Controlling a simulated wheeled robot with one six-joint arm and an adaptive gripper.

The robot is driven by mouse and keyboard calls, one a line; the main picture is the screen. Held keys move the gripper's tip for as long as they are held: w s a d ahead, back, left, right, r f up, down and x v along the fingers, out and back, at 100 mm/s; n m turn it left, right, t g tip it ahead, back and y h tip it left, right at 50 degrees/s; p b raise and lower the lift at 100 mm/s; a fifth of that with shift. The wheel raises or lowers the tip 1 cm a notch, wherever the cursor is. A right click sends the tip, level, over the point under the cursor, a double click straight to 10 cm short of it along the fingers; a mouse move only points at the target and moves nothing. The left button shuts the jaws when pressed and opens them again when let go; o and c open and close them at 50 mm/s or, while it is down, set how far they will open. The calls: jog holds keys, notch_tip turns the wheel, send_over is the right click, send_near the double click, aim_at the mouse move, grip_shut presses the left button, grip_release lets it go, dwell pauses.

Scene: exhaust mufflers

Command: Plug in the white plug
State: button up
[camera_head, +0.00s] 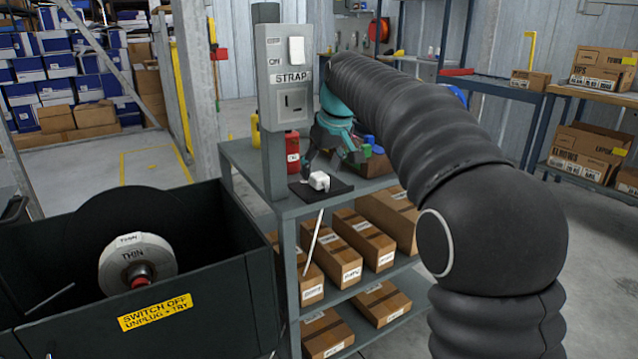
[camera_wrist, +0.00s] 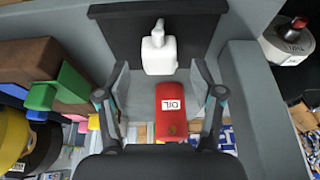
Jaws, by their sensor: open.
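The white plug (camera_head: 319,181) lies on a black mat (camera_head: 338,189) on top of the grey shelf unit. It also shows in the wrist view (camera_wrist: 159,52), ahead of and roughly between my fingers. My gripper (camera_wrist: 160,78) is open with nothing between its fingertips; in the head view my gripper (camera_head: 332,158) is just above the plug and partly hidden by its own body.
A red OIL container (camera_head: 292,146) stands by the post; it shows between my fingers in the wrist view (camera_wrist: 171,112), apparently lower. Coloured items (camera_wrist: 62,92) lie beside. A black bin (camera_head: 200,330) is at front left. Cartons (camera_head: 358,245) fill lower shelves.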

jog(key=shift+x, duration=0.75)
jog(key=c, duration=1.2)
jog(key=shift+o, duration=0.2)
jog(key=shift+r, duration=0.15)
notch_tip(320, 180, up, 4)
jog(key=shift+f+p, duration=0.1)
jog(key=shift+p, duration=0.6)
jog(key=s+d+r, duration=0.4)
jog(key=d+r, duration=0.3)
jog(key=d, duration=0.3)
jog(key=shift+s+d+p, duration=0.25)
jog(key=shift+d+p, duration=0.15)
